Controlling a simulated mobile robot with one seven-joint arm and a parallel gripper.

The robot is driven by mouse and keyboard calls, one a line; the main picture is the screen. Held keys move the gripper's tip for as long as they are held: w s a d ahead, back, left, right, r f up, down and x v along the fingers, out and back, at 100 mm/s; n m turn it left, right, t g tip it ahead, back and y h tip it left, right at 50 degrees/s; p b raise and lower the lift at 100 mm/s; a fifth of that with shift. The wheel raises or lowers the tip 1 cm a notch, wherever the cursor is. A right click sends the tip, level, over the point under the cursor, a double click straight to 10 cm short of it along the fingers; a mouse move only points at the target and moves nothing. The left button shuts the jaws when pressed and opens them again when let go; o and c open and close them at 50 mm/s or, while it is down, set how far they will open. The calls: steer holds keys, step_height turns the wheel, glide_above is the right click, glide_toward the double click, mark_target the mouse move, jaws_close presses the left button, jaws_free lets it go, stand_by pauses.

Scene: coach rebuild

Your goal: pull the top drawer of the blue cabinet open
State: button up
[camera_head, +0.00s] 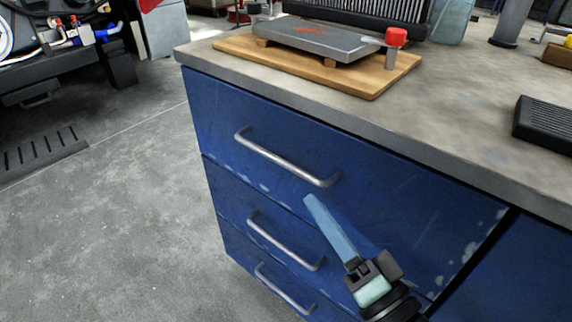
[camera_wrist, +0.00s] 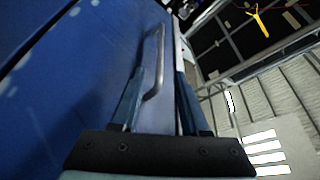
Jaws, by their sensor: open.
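The blue cabinet (camera_head: 215,180) has stacked drawers. Its top drawer (camera_head: 400,200) looks shut, its front flush with the cabinet. The top drawer's grey bar handle (camera_head: 285,163) slants across the front in the head view. My gripper (camera_head: 310,200) is just below the handle's right end there, with one blue finger in clear view. In the wrist view my gripper (camera_wrist: 158,88) is open and empty. A bar handle (camera_wrist: 158,55) shows there, its near end in line between the two fingers. I cannot tell whether a finger touches it or how deep the handle sits.
Two lower handles (camera_head: 285,243) (camera_head: 285,290) stick out below. The grey countertop (camera_head: 460,125) overhangs the drawers and holds a wooden board (camera_head: 240,46) and a black ridged block (camera_head: 545,122).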

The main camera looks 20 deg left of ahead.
mark_target(287, 161)
steer(key=b+x, duration=0.1)
steer(key=x, duration=0.9)
steer(key=shift+w+a+r, duration=0.1)
steer(key=shift+w+a, duration=0.05)
jaws_close()
stand_by(1.0)
